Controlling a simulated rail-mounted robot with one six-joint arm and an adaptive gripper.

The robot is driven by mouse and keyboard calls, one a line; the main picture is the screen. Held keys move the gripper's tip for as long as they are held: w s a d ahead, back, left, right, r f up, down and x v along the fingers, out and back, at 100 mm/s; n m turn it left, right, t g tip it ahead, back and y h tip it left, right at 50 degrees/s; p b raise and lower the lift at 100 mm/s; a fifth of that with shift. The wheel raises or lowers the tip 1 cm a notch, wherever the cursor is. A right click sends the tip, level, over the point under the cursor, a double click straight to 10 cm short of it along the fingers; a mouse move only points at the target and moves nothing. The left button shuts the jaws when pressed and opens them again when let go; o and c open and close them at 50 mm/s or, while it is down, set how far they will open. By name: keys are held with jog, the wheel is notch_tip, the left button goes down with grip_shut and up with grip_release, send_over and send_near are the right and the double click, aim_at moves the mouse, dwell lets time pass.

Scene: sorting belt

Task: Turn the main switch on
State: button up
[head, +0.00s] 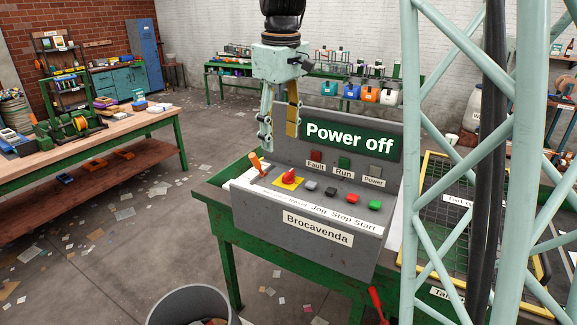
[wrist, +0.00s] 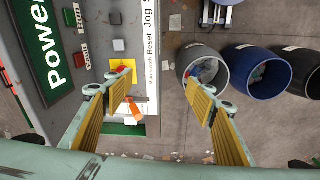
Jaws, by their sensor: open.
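The grey control panel (head: 310,222) stands on a green bench, and its green sign reads "Power off". A red rotary knob on a yellow plate (head: 289,178) sits toward the panel's left; in the wrist view the yellow plate (wrist: 117,67) lies beside small lettering that seems to read "Main switch". My gripper (head: 278,140) is open and empty above the lever and knob. In the wrist view its left finger partly covers the knob.
Grey, black, red (head: 348,200) and green (head: 375,205) buttons lie right of the knob. Fault, Run and Power lamps (head: 344,162) are on the upright face. A grey bin (head: 187,302) stands in front of the bench. A lattice frame rises at right.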

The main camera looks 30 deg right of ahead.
jog(key=n+g+p, duration=0.1)
jog(key=n+p, duration=0.1)
jog(key=p, duration=0.2)
send_over(289, 172)
notch_tip(289, 172, down, 5)
jog(key=shift+f, duration=0.5)
jog(key=shift+f, duration=0.2)
jog(key=shift+f+b, duration=0.35)
jog(key=shift+f, duration=6.35)
jog(key=c, duration=0.8)
